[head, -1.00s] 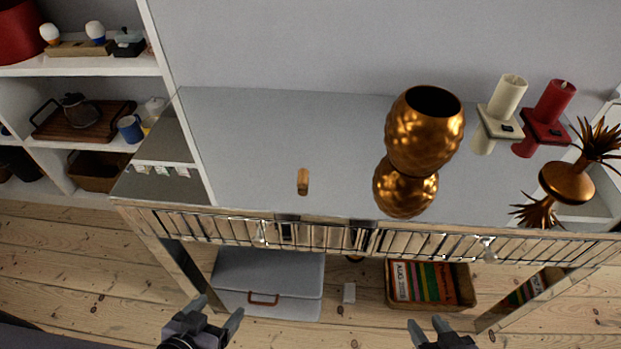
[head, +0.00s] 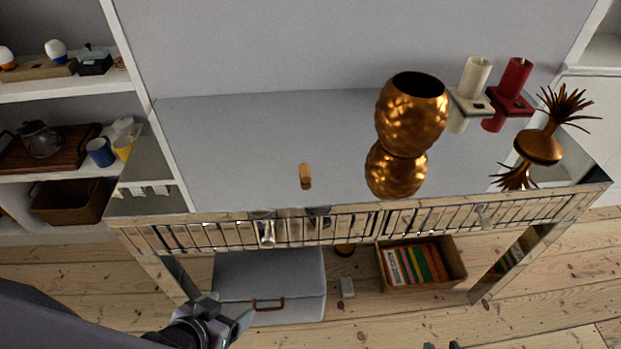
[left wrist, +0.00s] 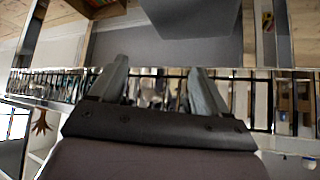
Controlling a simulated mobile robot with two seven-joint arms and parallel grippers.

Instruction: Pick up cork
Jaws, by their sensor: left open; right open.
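The cork (head: 305,176) is a small tan cylinder on the mirrored top of the console table (head: 240,140), left of the gold vase. In the head view my left gripper (head: 232,318) is open and empty, low in front of the table and below the cork's height. In the left wrist view its two fingers (left wrist: 160,85) stand apart with the table's barred front edge behind them; the cork does not show there. Only the tips of my right gripper (head: 441,345) show at the bottom edge of the head view, apart and empty.
A grey box (head: 270,285) and a book basket (head: 455,262) are below. Shelves (head: 60,90) stand left.

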